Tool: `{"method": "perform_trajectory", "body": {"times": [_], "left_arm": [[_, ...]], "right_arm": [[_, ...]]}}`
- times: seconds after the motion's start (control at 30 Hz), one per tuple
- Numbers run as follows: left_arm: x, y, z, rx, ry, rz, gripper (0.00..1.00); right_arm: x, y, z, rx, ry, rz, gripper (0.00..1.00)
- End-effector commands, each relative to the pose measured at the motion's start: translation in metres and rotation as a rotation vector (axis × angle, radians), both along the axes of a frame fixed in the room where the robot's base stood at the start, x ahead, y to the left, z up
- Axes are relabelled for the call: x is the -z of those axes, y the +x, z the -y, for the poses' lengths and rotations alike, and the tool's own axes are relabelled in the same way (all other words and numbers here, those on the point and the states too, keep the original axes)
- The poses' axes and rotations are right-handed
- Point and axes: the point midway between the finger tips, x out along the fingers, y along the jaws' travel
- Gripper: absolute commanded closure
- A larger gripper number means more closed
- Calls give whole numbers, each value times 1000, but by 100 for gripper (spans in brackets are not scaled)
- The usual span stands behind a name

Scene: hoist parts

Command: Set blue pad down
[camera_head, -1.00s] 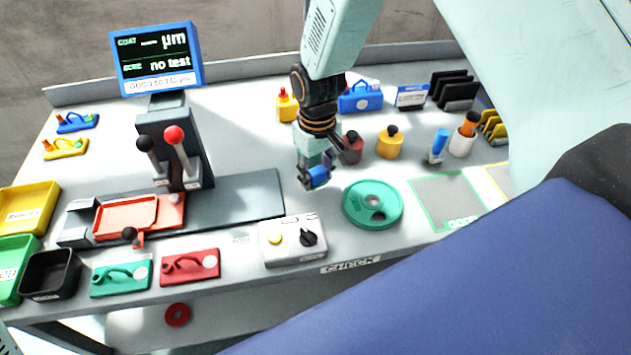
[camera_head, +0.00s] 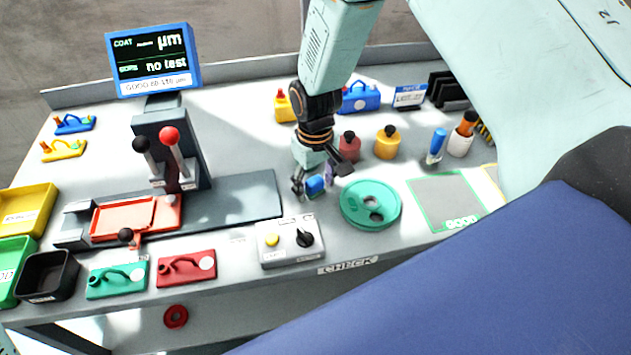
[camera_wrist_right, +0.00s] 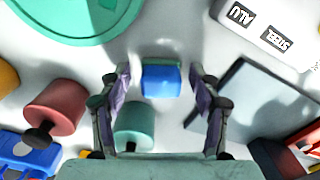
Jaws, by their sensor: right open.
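The blue pad (camera_head: 315,186) is a small blue block on the light table, between the control box and the red knobbed weight. My right gripper (camera_head: 313,181) is open around it, pointing down. In the right wrist view the pad (camera_wrist_right: 161,80) lies between the two fingers (camera_wrist_right: 161,88), with a gap on each side. It appears to rest on the table, though its underside is hidden. My left gripper is not in view.
A green disc with holes (camera_head: 370,204) lies close on the right. A control box (camera_head: 290,241) stands in front. The gauge stand (camera_head: 172,150) with levers is on the left. A teal knobbed weight (camera_wrist_right: 134,125) is close by the fingers. Red (camera_head: 349,147) and yellow (camera_head: 387,144) weights stand behind.

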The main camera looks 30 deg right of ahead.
Motion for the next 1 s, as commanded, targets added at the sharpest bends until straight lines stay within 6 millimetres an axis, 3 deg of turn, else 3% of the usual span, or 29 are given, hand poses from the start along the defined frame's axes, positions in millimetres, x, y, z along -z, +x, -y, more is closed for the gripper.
{"method": "perform_trajectory", "body": {"times": [0.27,0.7,1.0], "left_arm": [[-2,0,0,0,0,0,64],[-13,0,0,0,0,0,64],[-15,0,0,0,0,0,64]], "right_arm": [[-12,0,0,0,0,1,37],[-97,0,0,0,0,3,37],[-123,0,0,0,0,1,37]]}}
